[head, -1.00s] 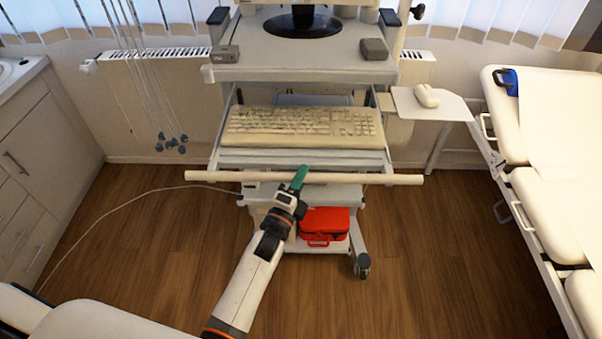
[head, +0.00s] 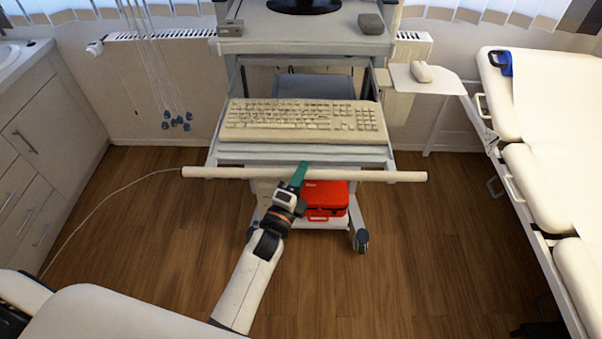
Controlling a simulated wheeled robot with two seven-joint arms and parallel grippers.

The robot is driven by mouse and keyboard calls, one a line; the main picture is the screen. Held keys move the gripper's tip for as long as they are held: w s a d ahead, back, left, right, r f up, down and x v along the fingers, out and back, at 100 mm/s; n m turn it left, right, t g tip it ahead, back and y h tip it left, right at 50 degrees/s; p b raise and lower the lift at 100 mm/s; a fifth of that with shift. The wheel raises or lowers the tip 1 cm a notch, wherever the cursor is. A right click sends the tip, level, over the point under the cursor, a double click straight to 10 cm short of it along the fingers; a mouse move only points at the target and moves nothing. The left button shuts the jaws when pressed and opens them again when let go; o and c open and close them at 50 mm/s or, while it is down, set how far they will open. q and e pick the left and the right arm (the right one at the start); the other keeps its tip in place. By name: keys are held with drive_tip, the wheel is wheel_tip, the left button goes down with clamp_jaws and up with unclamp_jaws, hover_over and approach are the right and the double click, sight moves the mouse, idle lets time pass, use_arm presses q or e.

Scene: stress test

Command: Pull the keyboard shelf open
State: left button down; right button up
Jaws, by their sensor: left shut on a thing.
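The keyboard shelf (head: 300,158) sticks out from the front of the white cart, with a cream keyboard (head: 304,115) lying on it. A long pale bar handle (head: 370,176) runs across the shelf's front. My left gripper (head: 299,172), with green fingers, is shut on the handle a little left of the cart's middle line. The far finger is partly hidden by the handle. My right gripper is not in view.
A red case (head: 325,198) sits on the cart's low shelf, close behind my left gripper. A side tray with a mouse (head: 421,72) is at the right. A padded couch (head: 545,185) stands at the right, cabinets (head: 45,150) at the left. The wooden floor in front is clear.

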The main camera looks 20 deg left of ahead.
use_arm(q)
drive_tip(key=c, duration=1.2)
unclamp_jaws()
drive_tip(key=shift+w, duration=0.1)
drive_tip(key=shift+c, duration=0.2)
drive_tip(key=b+v, duration=0.3)
drive_tip(key=v, duration=0.9)
drive_tip(key=shift+f, duration=0.15)
